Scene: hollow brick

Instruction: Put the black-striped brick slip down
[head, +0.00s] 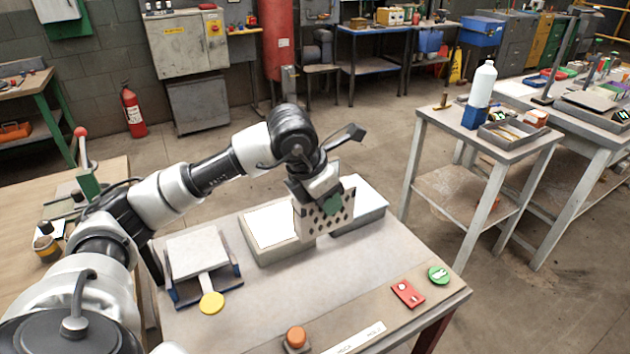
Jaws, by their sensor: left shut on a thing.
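My left gripper (329,197) is in the middle of the view, above the workbench, with its arm reaching in from the left. It is shut on a pale, flat brick slip (311,224) with dark marks on its face. A green patch at the fingers covers part of the slip. I cannot tell whether its lower edge touches a tray or the bench. My right gripper is not in view.
The workbench (250,309) also bears a blue-framed stand with a grey plate (197,252) and yellow disc, an orange button (297,337), a red box (408,292) and a green disc (438,274). The bench's front middle is mostly clear. A side table (470,125) stands at right.

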